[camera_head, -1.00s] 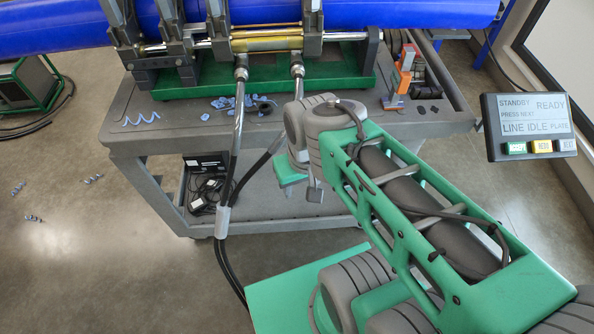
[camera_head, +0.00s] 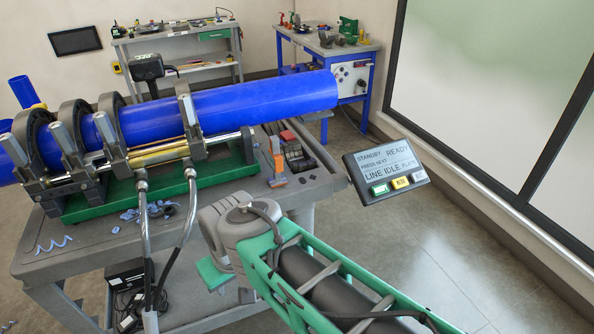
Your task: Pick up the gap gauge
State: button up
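I cannot make out for certain which object is the gap gauge. Nothing of mine is seen touching the orange tool.
A blue pipe (camera_head: 250,104) lies in the fusion machine's clamps. Blue shavings (camera_head: 150,210) and hoses are at the cart's front. A display panel (camera_head: 386,171) stands right of the cart. A blue workbench (camera_head: 350,62) and grey shelves stand behind. Floor at right is clear.

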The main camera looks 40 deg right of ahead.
aim_at(276, 158)
jog(key=z, duration=0.6)
jog(key=i, duration=0.9)
jog(key=u, duration=2.05)
